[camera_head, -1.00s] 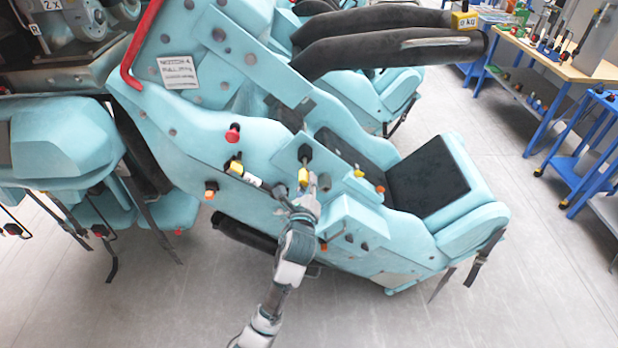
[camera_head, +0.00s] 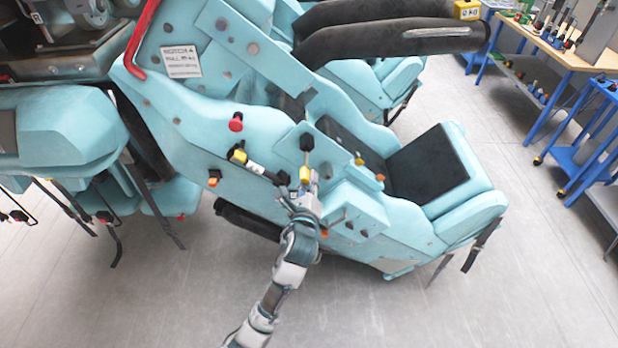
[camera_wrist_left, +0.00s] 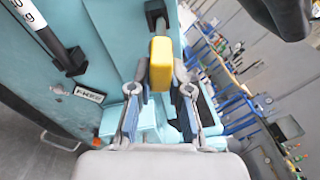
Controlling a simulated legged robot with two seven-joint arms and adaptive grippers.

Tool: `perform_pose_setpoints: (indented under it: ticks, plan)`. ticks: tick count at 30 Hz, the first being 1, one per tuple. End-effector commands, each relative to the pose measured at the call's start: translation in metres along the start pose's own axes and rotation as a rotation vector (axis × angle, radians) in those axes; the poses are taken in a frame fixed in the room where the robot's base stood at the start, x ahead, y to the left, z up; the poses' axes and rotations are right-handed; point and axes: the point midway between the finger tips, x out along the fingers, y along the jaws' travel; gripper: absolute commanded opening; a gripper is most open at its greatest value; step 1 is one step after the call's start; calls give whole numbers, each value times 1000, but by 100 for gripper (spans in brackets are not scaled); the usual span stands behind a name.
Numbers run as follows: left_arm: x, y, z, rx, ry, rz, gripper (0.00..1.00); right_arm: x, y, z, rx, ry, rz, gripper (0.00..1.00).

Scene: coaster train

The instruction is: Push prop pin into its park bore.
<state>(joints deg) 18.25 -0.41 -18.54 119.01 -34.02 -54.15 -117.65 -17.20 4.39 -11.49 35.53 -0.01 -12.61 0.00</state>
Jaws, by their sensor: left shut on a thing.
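My left gripper (camera_head: 303,188) is at the side of the turquoise coaster car (camera_head: 265,130), shut on a yellow block-shaped grip, which I take to be the prop pin (camera_head: 305,173). In the left wrist view, the yellow grip (camera_wrist_left: 161,62) sits between the two fingers (camera_wrist_left: 160,92). A dark knob or shaft end (camera_head: 307,142) shows just beyond it. The pin's tip and the park bore cannot be made out. A small white label (camera_wrist_left: 89,95), seemingly reading PARK, is on the turquoise panel in the wrist view. My right gripper is not in view.
A yellow-and-black fitting (camera_head: 238,156), a red knob (camera_head: 236,122) and an orange knob (camera_head: 214,178) stick out of the car side to the left. A black padded seat (camera_head: 428,165) lies to the right. Grey floor (camera_head: 400,310) in front is clear.

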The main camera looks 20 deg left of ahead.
Motion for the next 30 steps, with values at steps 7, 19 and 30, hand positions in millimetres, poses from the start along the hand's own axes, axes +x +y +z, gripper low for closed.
perform_pose_setpoints:
  ticks: [7, 19, 30]
  plan:
    - [0, 0, 0, 0, 0, -1, 0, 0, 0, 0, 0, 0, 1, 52]
    - [-32, -4, -1, 1, 1, -1, 0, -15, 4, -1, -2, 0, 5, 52]
    - [-58, -6, -4, 0, 1, 0, 0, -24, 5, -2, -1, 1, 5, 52]
